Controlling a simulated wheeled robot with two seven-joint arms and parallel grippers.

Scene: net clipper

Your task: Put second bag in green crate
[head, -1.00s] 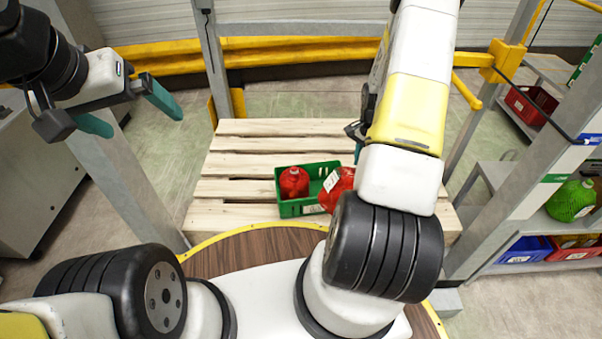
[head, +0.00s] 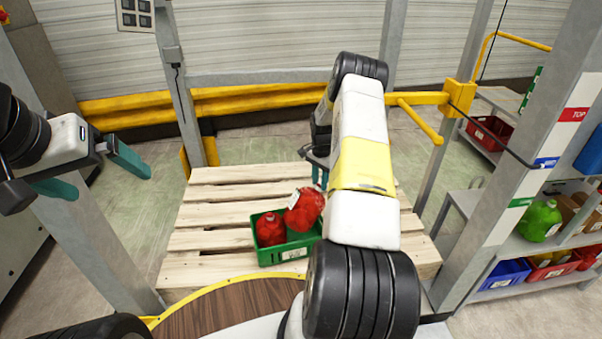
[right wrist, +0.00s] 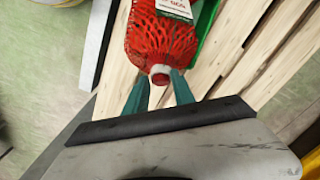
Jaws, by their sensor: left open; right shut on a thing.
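The green crate (head: 262,255) stands on the wooden pallet. One red net bag (head: 270,230) sits in its left part. A second red net bag (head: 304,210) with a white label is at the crate's right part, higher than the first; whether it touches the crate floor is hidden. My right gripper (head: 318,178) is shut on this bag's neck, seen in the right wrist view (right wrist: 160,80) between the teal fingers (right wrist: 160,88). A strip of the green crate (right wrist: 208,32) shows beside the bag there. My left gripper (head: 95,172) is open and empty, away at the left.
The wooden pallet (head: 205,215) has bare slats around the crate. A metal post (head: 95,230) stands at the left and a yellow rail (head: 250,95) runs behind. A shelf at the right holds a green net bag (head: 540,220) and several bins, including a blue one (head: 505,272).

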